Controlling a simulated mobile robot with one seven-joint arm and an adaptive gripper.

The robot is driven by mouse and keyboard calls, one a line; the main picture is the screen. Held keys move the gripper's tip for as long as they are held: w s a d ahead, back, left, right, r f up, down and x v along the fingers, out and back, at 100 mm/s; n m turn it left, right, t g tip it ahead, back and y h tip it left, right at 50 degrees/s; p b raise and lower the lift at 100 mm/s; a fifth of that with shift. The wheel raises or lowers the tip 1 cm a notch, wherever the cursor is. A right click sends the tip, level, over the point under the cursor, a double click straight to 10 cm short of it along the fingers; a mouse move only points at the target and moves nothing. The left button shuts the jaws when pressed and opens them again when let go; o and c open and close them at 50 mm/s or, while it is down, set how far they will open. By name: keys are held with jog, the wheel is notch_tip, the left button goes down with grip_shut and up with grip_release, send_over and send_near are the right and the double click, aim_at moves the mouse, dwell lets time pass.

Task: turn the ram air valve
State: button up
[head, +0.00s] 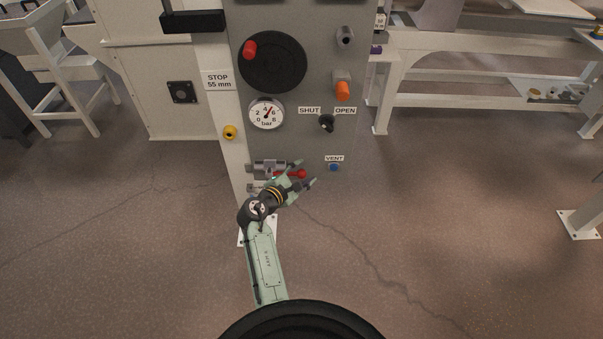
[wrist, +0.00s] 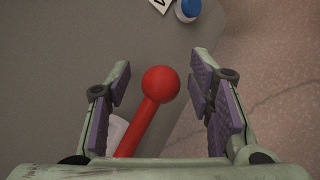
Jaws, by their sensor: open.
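A metal valve body (head: 268,167) with a red lever sits low on the grey panel (head: 385,100). The lever's round red knob (head: 302,174) points right. I cannot read a label naming it the ram air valve. My gripper (head: 306,173) is open at the lever. In the wrist view the red ball knob (wrist: 160,84) and its sloping red stem (wrist: 138,130) lie between the spread purple-padded fingers (wrist: 160,75), with a gap on both sides. The lever's lower end is hidden behind my gripper's palm there.
Above are a black SHUT/OPEN knob (head: 327,122), a pressure gauge (head: 266,114), an orange knob (head: 342,91) and a black handwheel (head: 272,62). A blue VENT button (head: 334,167) is just right of my gripper. A yellow knob (head: 230,132) is at left. Floor in front is clear.

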grip_shut()
dwell(0.5)
dwell(0.3)
